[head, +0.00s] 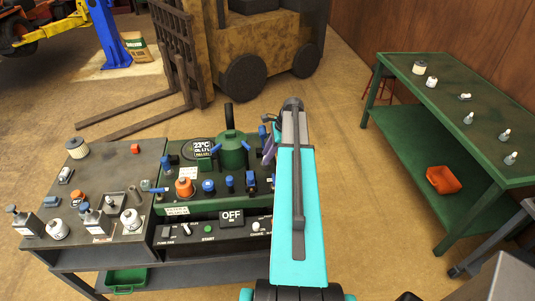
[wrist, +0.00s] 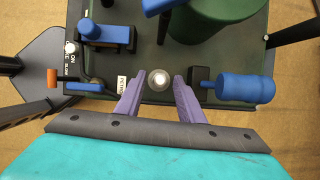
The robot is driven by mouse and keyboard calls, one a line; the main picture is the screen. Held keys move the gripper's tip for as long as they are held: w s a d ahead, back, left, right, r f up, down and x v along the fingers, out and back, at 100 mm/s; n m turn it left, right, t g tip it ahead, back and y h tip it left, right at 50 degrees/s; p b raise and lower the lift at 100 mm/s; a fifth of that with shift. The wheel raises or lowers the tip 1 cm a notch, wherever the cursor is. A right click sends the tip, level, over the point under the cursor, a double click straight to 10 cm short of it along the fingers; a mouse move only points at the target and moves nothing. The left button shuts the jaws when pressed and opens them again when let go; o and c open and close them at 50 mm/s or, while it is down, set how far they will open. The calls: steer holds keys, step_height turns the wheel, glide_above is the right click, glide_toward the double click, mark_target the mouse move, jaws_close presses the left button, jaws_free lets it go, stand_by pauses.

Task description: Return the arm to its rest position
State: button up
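My gripper (wrist: 159,77) has two purple fingers, spread apart over the right part of the green control panel (head: 207,208). A round, pale metallic knob (wrist: 158,80) shows between the fingertips, with a small gap on each side. I cannot tell how far below them it lies. In the head view, a little of my purple gripper (head: 268,151) shows left of my teal arm. The arm reaches forward over the panel's right side and hides part of it.
Blue-handled valves flank the fingers, one on the right (wrist: 243,87). A green tank (head: 231,150) stands on the panel. A grey table (head: 110,180) with bottles and small parts is left, a green workbench (head: 465,105) right. A forklift (head: 250,50) stands behind; floor between is clear.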

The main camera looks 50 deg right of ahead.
steer(key=n, duration=0.1)
steer(key=n+g, duration=0.1)
steer(key=n, duration=0.1)
steer(key=shift+w+d+y+p, duration=0.15)
steer(key=shift+w+y+p, duration=0.05)
steer(key=shift+y+p, duration=0.2)
steer(key=n+g, duration=0.1)
steer(key=n, duration=0.3)
steer(key=shift+w, duration=0.1)
steer(key=shift+n+g+y, duration=0.3)
steer(key=n+g, duration=0.1)
steer(key=n, duration=0.2)
steer(key=shift+w, duration=0.1)
steer(key=shift+w+n+g+h, duration=0.15)
steer(key=shift+n+g, duration=0.35)
steer(key=shift+n, duration=0.75)
steer(key=shift+s+n+g+h, duration=0.1)
steer(key=shift+n+g+h, duration=0.3)
steer(key=shift+n, duration=0.85)
jaws_close()
